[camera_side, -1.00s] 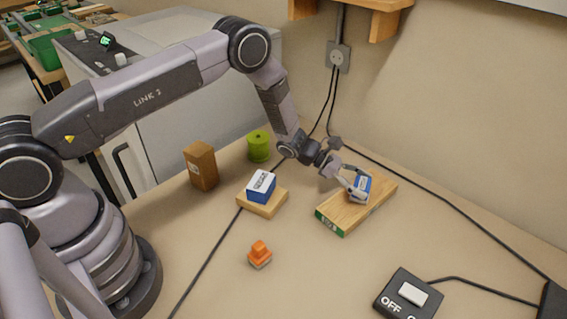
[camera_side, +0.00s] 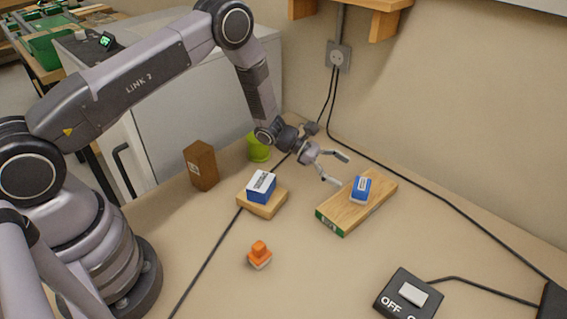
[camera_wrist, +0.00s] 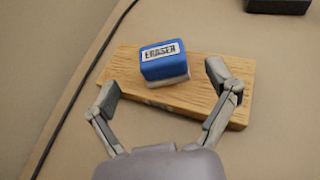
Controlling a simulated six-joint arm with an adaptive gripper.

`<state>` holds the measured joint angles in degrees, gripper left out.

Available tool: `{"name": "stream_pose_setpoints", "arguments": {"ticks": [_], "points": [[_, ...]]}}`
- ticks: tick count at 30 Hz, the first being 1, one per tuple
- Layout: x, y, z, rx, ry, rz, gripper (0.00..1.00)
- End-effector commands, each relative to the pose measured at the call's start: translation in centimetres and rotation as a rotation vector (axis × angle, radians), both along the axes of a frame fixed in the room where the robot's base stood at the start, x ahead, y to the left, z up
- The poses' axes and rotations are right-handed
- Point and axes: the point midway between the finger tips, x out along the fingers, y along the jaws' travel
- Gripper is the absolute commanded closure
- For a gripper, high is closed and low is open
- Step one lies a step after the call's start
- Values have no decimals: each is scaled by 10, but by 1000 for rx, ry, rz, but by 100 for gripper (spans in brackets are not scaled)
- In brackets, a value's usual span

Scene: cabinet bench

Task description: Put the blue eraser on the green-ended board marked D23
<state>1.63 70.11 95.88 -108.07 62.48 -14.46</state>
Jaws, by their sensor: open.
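A blue eraser (camera_side: 361,189) with a white label rests on the wooden board with a green end (camera_side: 333,219). In the wrist view the eraser (camera_wrist: 164,63) reads ERASER and sits on the board (camera_wrist: 205,104), apart from both fingers. The mark on the green end is too small to read surely. My gripper (camera_side: 340,168) is open and empty, back and to the left of this eraser. In the wrist view my gripper (camera_wrist: 163,85) has its fingers spread wide. A second blue block with a white top (camera_side: 261,185) sits on a smaller wooden board (camera_side: 263,206) to the left.
A brown box (camera_side: 201,166) and a green round object (camera_side: 258,148) stand behind on the left. An orange piece (camera_side: 259,254) lies in front. A switch box marked OFF (camera_side: 408,297) is at the front right. Black cables cross the bench.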

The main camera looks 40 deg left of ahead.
Motion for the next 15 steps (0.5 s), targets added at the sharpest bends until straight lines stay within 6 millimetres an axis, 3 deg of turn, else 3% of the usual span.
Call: {"name": "stream_pose_setpoints", "arguments": {"ticks": [6, 11, 14, 15], "points": [[-14, 37, 17, 0, 0, 3, 14], [-20, 49, 24, 2, -5, -3, 14], [-24, 49, 44, 20, -39, -48, 14], [-27, 47, 59, 36, -66, -85, 14]]}}
